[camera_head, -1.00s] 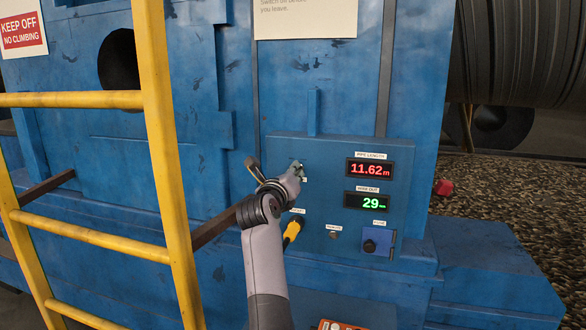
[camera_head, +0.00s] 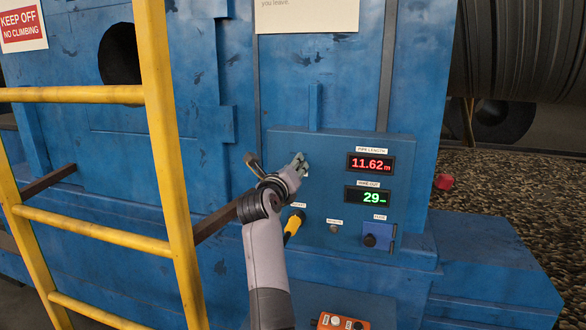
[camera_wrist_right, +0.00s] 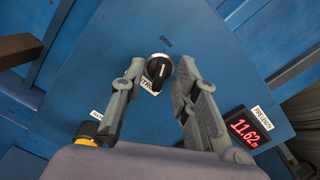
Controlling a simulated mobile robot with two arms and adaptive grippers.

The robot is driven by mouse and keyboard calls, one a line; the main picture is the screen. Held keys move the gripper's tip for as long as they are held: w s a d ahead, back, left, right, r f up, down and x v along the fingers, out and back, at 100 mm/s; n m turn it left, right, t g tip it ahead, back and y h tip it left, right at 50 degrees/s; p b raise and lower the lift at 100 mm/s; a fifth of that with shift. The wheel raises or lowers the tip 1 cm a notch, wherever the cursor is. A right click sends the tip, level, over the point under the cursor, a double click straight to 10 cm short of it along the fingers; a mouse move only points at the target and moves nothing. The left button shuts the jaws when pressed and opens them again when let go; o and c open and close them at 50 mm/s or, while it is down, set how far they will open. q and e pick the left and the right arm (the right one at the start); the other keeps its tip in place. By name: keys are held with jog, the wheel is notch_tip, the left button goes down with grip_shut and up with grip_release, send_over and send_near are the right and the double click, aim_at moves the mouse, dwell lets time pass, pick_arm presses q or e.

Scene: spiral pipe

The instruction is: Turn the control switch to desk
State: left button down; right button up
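The control switch is a round black knob (camera_wrist_right: 159,68) with a white pointer mark on the blue panel in the right wrist view. A small label, apparently reading DESK, is above it, and a white label (camera_wrist_right: 148,86) is partly covered below it. The mark seems to point toward the lower label. My right gripper (camera_wrist_right: 160,66) is open, with one finger on each side of the knob; I cannot tell whether they touch it. In the head view my right gripper (camera_head: 298,166) is at the panel's upper left and hides the knob. My left gripper is not in view.
The panel has a red length display (camera_head: 370,163), a green display (camera_head: 368,197), a yellow-handled switch (camera_head: 293,226) and a blue box with a black knob (camera_head: 377,238). A yellow ladder (camera_head: 165,150) stands left of my arm. An orange control box (camera_head: 340,322) is below.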

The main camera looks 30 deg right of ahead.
notch_tip(320, 180, up, 10)
dwell(0.7)
dwell(0.4)
